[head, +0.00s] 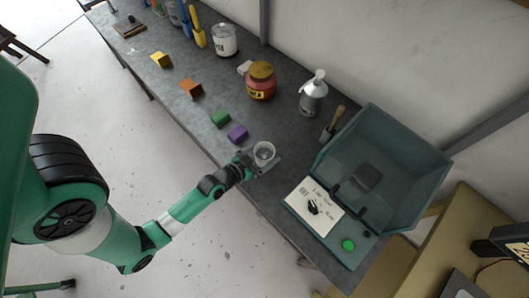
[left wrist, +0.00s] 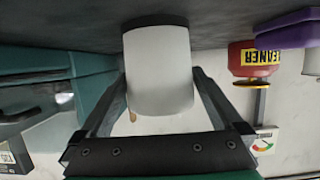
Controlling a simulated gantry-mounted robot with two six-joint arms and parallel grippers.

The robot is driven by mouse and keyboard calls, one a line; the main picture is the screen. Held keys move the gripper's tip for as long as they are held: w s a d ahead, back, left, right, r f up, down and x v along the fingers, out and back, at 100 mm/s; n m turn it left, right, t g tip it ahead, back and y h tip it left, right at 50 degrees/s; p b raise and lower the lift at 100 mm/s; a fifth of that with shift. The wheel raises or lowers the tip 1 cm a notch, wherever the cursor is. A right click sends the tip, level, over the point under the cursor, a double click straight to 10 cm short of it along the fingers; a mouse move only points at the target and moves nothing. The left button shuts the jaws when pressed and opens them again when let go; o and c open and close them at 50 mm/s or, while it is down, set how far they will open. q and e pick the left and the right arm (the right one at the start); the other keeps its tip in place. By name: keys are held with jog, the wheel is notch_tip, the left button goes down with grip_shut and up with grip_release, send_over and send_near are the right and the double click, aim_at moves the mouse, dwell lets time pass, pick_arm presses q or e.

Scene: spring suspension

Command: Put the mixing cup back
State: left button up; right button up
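The mixing cup (head: 264,150) is a small pale, see-through cup near the front edge of the grey bench. My left gripper (head: 262,164) is at the cup, with its fingers apart and one on each side of it. In the left wrist view, which is upside down, the whitish cup (left wrist: 158,70) sits between the fingertips, close to the bench top. The fingertips look very near its sides, but I cannot tell whether they press on it. My right gripper is not in view.
A teal bin (head: 420,150) with a white card (head: 302,207) and green button (head: 348,245) stands right of the cup. Purple (head: 238,134) and green (head: 220,117) blocks lie to its left. Behind are a red jar (head: 261,84), a pump bottle (head: 313,98) and a wooden-handled tool (head: 333,123).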

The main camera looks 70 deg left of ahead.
pick_arm(q)
jog(key=shift+r, duration=0.2)
jog(key=shift+s+d+r, duration=0.1)
jog(key=shift+s+d, duration=0.05)
jog(key=shift+s, duration=0.2)
jog(key=b+v, duration=0.1)
jog(key=v, duration=0.2)
jog(key=b+v, duration=0.1)
jog(key=v, duration=0.3)
jog(key=b+v, duration=0.1)
jog(key=v, duration=0.2)
jog(key=shift+s+f, duration=0.25)
jog(key=shift+s, duration=0.05)
jog(key=shift+s+d+r+b, duration=0.25)
jog(key=shift+r+b, duration=0.1)
jog(key=shift+r, duration=0.15)
